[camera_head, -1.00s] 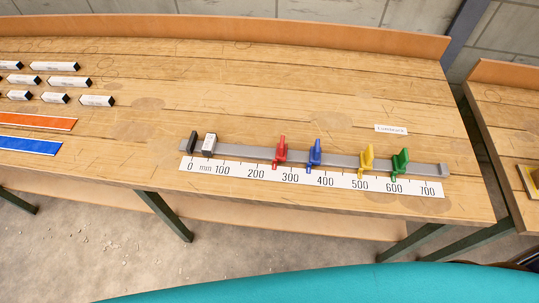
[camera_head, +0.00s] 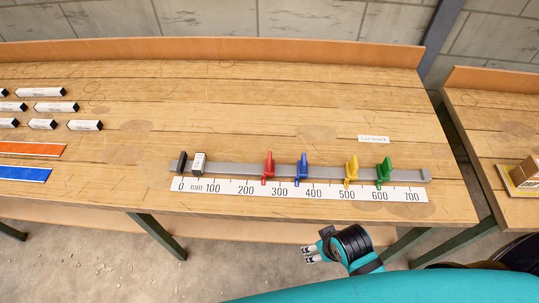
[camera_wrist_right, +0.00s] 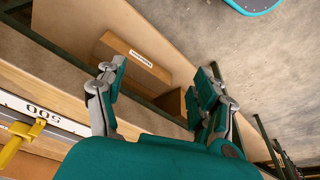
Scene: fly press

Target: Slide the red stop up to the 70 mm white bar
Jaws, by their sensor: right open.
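A black end block (camera_head: 179,162) is at the zero end. My right gripper (camera_head: 308,254) is open and empty, in front of the bench edge and below the scale. In the right wrist view its fingers (camera_wrist_right: 156,92) are spread apart. My left gripper is not in view.
Blue (camera_head: 302,170), yellow (camera_head: 351,170) and green (camera_head: 384,172) stops stand farther right on the rail. Several white bars (camera_head: 49,106) and orange (camera_head: 30,150) and blue (camera_head: 22,174) strips lie at the left.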

